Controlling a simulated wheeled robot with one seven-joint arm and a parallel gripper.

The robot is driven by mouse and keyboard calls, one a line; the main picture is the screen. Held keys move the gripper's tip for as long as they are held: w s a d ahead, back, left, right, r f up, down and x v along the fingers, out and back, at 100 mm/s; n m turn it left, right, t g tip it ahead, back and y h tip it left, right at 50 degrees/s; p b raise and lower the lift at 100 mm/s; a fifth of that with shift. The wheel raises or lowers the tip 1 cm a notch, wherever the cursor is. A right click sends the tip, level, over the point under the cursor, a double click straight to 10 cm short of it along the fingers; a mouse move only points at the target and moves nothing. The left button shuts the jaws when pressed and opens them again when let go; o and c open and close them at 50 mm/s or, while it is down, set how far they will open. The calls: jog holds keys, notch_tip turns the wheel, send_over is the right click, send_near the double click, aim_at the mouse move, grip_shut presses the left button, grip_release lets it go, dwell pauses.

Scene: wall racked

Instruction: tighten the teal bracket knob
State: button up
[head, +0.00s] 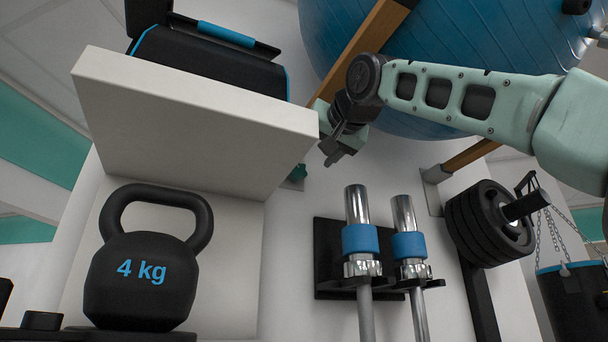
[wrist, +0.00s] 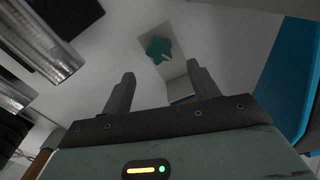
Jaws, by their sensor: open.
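The teal knob (wrist: 158,50) shows in the wrist view as a star-shaped knob with a pale mark, on a light grey bracket plate against the wall. It lies beyond my fingertips, between the two fingers in the picture, with a visible distance left. In the head view the knob (head: 299,172) is a small teal spot, partly hidden by the end of the white shelf. My gripper (head: 334,157) is in front of the wall, just right of the shelf's end. In the wrist view my gripper (wrist: 161,72) is open, with nothing between its fingers.
The white shelf (head: 185,125) carries a black and blue case (head: 210,60). A 4 kg kettlebell (head: 143,270) stands below. Chrome bars (head: 357,207) hang in a rack lower right, with black weight plates (head: 490,222) beyond. A blue ball (head: 450,40) fills the top.

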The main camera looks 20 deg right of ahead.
aim_at(299, 169)
jog(key=s+b, duration=0.1)
jog(key=s, duration=0.6)
jog(key=shift+s+d+b, duration=0.3)
jog(key=shift+b, duration=0.05)
jog(key=w+n+p, duration=0.2)
jog(key=w+p, duration=0.1)
jog(key=w, duration=0.2)
jog(key=w+a+n+p, duration=0.1)
jog(key=w+n+p, duration=0.1)
jog(key=w+p, duration=0.2)
jog(key=w+n+p, duration=0.2)
jog(key=w+p, duration=0.2)
jog(key=w, duration=0.3)
jog(key=shift+w+a+f, duration=0.1)
jog(key=shift+w+a, duration=0.05)
jog(key=shift+w, duration=0.15)
jog(key=c, duration=1)
